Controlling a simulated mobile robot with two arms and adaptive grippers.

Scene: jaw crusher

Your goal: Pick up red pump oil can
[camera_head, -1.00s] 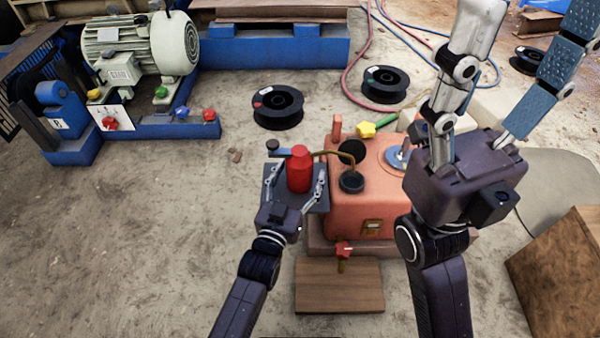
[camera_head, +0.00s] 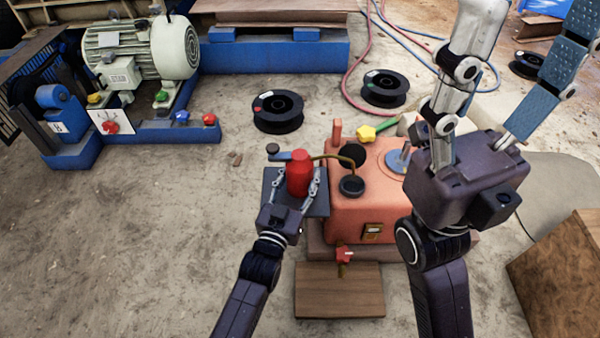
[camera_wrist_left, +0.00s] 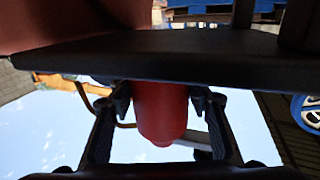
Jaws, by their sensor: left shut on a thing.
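The red pump oil can (camera_head: 299,174) stands upright on a dark shelf plate (camera_head: 317,206) at the left side of the orange machine (camera_head: 374,205). My left gripper (camera_head: 300,187) has its fingers on both sides of the can and is shut on it. The left wrist view also shows the red can (camera_wrist_left: 161,112) between the two fingers (camera_wrist_left: 162,100), close to the dark plate (camera_wrist_left: 160,55). My right gripper (camera_head: 510,72) is raised at the right, with its fingers spread wide apart and nothing between them.
A thin brass spout (camera_head: 333,157) curves beside the can toward a black round cap (camera_head: 352,186). A yellow star knob (camera_head: 366,133) and a red valve knob (camera_head: 344,254) are on the machine. A wooden board (camera_head: 339,290) lies in front. Bare ground is free at the left.

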